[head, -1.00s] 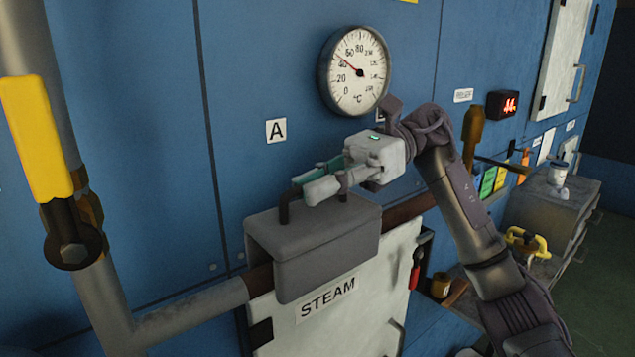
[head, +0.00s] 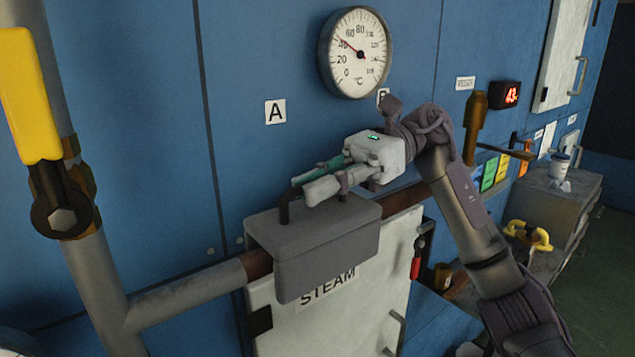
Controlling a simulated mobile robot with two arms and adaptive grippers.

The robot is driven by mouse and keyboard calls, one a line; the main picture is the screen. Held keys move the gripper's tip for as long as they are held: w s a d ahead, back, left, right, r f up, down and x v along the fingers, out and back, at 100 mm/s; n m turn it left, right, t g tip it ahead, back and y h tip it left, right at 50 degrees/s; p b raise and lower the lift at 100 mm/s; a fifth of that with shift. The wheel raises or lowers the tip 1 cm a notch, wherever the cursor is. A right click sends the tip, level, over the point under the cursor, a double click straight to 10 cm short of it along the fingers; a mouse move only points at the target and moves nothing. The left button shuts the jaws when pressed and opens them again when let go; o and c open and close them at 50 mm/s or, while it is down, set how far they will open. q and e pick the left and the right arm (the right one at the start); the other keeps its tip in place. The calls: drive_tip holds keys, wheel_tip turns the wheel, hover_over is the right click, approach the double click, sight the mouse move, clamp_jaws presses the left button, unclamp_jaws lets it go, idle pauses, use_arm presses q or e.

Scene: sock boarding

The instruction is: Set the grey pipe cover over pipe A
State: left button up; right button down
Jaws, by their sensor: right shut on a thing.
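The grey pipe cover (head: 325,262) is a box-like shell with a handle on top. My right gripper (head: 312,190) is shut on that handle, with its arm coming in from the right. The cover is at the pipe (head: 190,300) below the plate marked A (head: 275,111). The pipe's reddish-brown stretch shows at the cover's left end and again at its right end (head: 405,198). The cover hides the part between. I cannot tell whether the cover rests on the pipe. My left gripper is out of view.
A dial thermometer (head: 354,52) hangs above the cover. Behind and below it is a white door (head: 365,305) marked STEAM, partly hidden. A yellow-handled valve (head: 30,90) stands at far left. A grey cabinet (head: 560,205) stands at right.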

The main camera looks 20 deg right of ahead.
drive_tip(key=shift+f, duration=0.15)
drive_tip(key=c, duration=1.1)
unclamp_jaws()
drive_tip(key=shift+c, duration=0.2)
drive_tip(key=v, duration=1.2)
drive_tip(key=shift+s, duration=0.1)
